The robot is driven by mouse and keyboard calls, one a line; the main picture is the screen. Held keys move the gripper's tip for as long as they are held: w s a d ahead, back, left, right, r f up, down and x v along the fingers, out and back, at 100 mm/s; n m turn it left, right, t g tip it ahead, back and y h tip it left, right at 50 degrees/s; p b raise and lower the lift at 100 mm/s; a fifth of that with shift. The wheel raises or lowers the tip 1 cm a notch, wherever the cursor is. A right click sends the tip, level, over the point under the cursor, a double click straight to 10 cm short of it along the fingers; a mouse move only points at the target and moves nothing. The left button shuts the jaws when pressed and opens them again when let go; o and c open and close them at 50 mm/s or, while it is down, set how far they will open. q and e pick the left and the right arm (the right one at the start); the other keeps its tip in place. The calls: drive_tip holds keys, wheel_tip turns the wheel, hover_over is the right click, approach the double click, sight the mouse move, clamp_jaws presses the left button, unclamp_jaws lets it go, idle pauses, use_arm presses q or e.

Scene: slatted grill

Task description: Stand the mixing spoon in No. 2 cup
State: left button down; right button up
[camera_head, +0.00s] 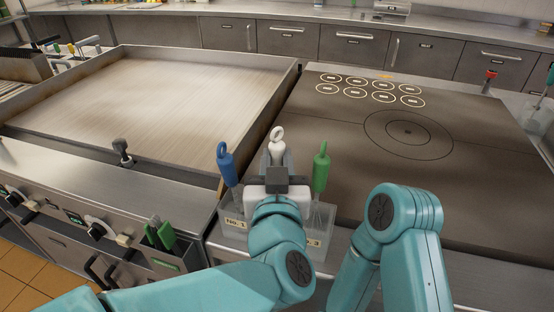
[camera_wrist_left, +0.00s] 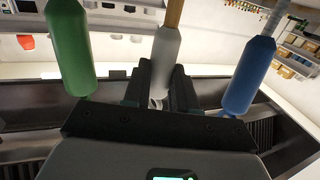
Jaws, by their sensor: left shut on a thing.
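The mixing spoon has a white handle (camera_head: 277,148) with a ring at its top. It stands roughly upright in the middle of the rack. My left gripper (camera_head: 277,172) is shut on this handle. The left wrist view shows the white handle (camera_wrist_left: 166,48) between the fingers (camera_wrist_left: 160,82), with a tan shaft beyond it. The spoon's lower end is hidden behind my gripper in the head view. The clear cup rack (camera_head: 232,236) shows labels No. 1 and No. 3; No. 2 cup between them is hidden by my left wrist. My right gripper is out of view.
A blue-handled tool (camera_head: 225,163) stands in the No. 1 cup, left of the spoon. A green-handled tool (camera_head: 320,170) stands on the No. 3 side, close on the right. A griddle (camera_head: 150,95) lies left, and a dark cooktop (camera_head: 430,180) lies right.

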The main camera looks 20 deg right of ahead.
use_arm(q)
drive_tip(key=shift+f+b, duration=0.45)
drive_tip(key=shift+f, duration=0.15)
drive_tip(key=c, duration=0.8)
unclamp_jaws()
